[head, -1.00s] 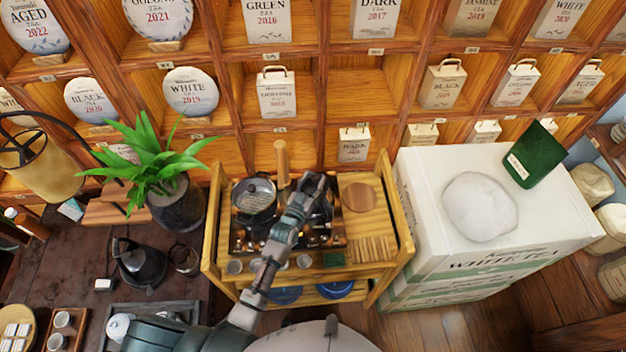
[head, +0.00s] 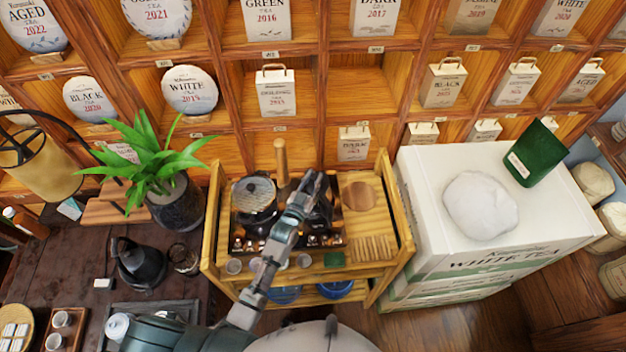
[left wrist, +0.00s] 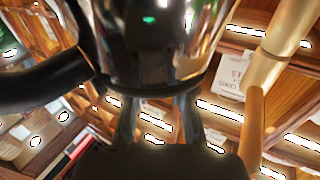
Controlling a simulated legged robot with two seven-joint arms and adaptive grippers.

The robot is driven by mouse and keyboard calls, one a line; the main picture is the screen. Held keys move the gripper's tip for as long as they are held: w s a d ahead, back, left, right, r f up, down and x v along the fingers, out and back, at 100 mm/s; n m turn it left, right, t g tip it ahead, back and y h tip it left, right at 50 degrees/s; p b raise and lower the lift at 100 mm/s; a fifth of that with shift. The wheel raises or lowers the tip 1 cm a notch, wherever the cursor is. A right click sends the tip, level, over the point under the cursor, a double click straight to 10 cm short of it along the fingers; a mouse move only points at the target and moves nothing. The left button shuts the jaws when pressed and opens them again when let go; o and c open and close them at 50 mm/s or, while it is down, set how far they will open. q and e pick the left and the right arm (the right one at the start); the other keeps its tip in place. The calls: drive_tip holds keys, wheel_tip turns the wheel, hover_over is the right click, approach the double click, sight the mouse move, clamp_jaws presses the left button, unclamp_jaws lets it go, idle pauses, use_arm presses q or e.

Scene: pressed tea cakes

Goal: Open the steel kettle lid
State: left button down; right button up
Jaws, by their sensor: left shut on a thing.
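The steel kettle (head: 324,208) shows as a dark shape on the wooden tea cart, mostly hidden behind my left gripper (head: 308,188). In the left wrist view the shiny dark steel kettle (left wrist: 150,45) fills the upper middle, with a black curved handle (left wrist: 40,86) at the left. My left gripper (left wrist: 158,118) has its fingers close together at the kettle's near rim, shut on the lid. The exact grip point is hidden. I cannot tell whether the lid is apart from the kettle. My right gripper is not in view.
A glass-lidded pot (head: 255,195) stands left of my gripper, and a wooden post (head: 281,160) rises behind. A round wooden board (head: 359,196) lies to the right. Tea shelves stand close behind.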

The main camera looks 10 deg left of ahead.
use_arm(q)
drive_tip(key=m+b, duration=0.1)
drive_tip(key=m+t+h+b, duration=0.1)
drive_tip(key=s+r+m+t+b, duration=0.1)
drive_tip(key=m, duration=0.1)
drive_tip(key=shift+d+r+h, duration=0.1)
drive_tip(key=shift+d+h, duration=0.2)
drive_tip(key=shift+d, duration=0.1)
drive_tip(key=shift+s+d+r+m+t+h+b, duration=0.15)
drive_tip(key=shift+s+m+t+h+b, duration=0.1)
drive_tip(key=shift+m+b, duration=0.25)
drive_tip(key=shift+s+d+r+m+t+h+b, duration=0.15)
drive_tip(key=shift+m+t+h+b, duration=0.1)
drive_tip(key=shift+m+b, duration=0.25)
drive_tip(key=c, duration=1)
unclamp_jaws()
drive_tip(key=shift+r, duration=0.1)
drive_tip(key=v, duration=1.2)
drive_tip(key=shift+a, duration=0.1)
